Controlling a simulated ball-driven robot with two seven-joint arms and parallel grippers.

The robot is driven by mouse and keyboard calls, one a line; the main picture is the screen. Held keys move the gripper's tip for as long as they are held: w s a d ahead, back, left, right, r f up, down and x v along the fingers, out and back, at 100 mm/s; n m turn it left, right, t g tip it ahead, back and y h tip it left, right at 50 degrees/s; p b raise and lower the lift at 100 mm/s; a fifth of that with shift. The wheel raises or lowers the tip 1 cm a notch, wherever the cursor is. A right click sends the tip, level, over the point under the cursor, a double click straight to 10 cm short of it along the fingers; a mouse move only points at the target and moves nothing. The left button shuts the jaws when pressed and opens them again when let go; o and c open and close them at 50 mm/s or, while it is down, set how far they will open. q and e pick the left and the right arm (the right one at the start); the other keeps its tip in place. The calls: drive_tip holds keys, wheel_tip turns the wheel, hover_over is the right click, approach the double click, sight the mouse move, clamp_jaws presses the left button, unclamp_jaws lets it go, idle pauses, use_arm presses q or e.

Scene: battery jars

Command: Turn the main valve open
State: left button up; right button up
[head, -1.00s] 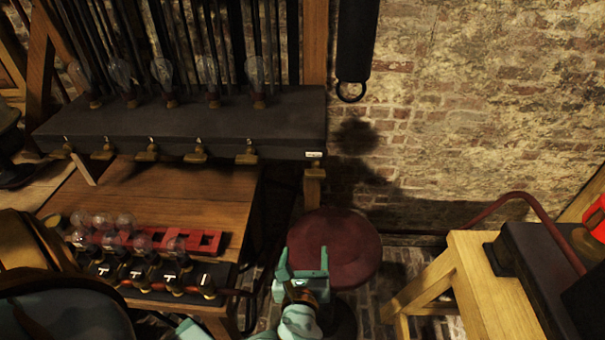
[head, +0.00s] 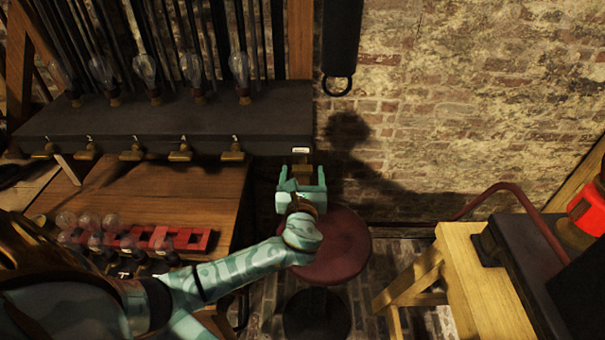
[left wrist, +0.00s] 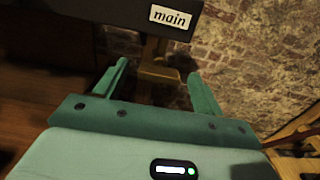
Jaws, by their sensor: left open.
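The main valve shows in the left wrist view as a brass handle (left wrist: 160,76) under a white label reading "main" (left wrist: 171,17). The label also shows in the head view (head: 301,150) at the right end of the long black box, where my gripper largely hides the valve. My left gripper (head: 301,172) is open, just below and in front of the label. In the left wrist view its fingers (left wrist: 158,72) stand on either side of the handle, with no clear contact. My right gripper is not in view.
The black box (head: 220,125) bears several glass bulbs and a row of other brass valves (head: 180,152). A red rack (head: 165,237) with bulbs lies on the wooden table (head: 185,190). A round red stool (head: 335,250) stands below my gripper. A wooden stand (head: 465,270) is at right.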

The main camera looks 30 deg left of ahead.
use_arm(q)
drive_tip(key=shift+w+a, duration=0.2)
drive_tip(key=shift+w, duration=0.15)
drive_tip(key=c, duration=1)
